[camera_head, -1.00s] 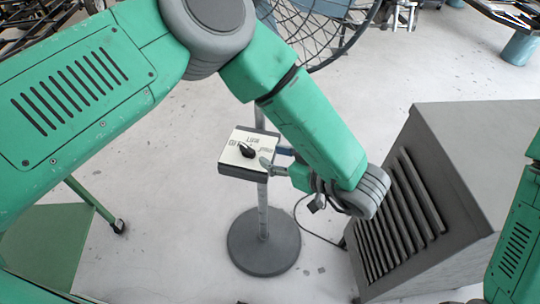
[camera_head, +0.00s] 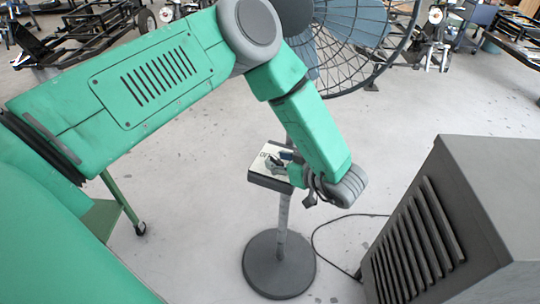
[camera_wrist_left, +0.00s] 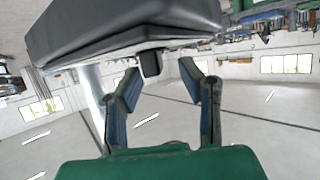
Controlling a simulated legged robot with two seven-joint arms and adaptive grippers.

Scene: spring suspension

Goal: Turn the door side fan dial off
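The fan's control box (camera_head: 268,178) has a pale labelled top and stands on a pole with a round dark base (camera_head: 279,264). My left gripper (camera_head: 279,163) reaches over the top of the box from the right and mostly hides the dial there. In the left wrist view the box (camera_wrist_left: 120,32) is a dark slab overhead. A small black knob-like part (camera_wrist_left: 150,63), apparently the dial, shows between the tips of my left gripper (camera_wrist_left: 160,78). The two blue-padded fingers stand apart; I cannot tell whether either touches it. My right gripper is out of view.
The large caged fan (camera_head: 350,40) stands behind the box. A grey louvred cabinet (camera_head: 450,220) is at the right, with a cable (camera_head: 325,228) on the floor beside it.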

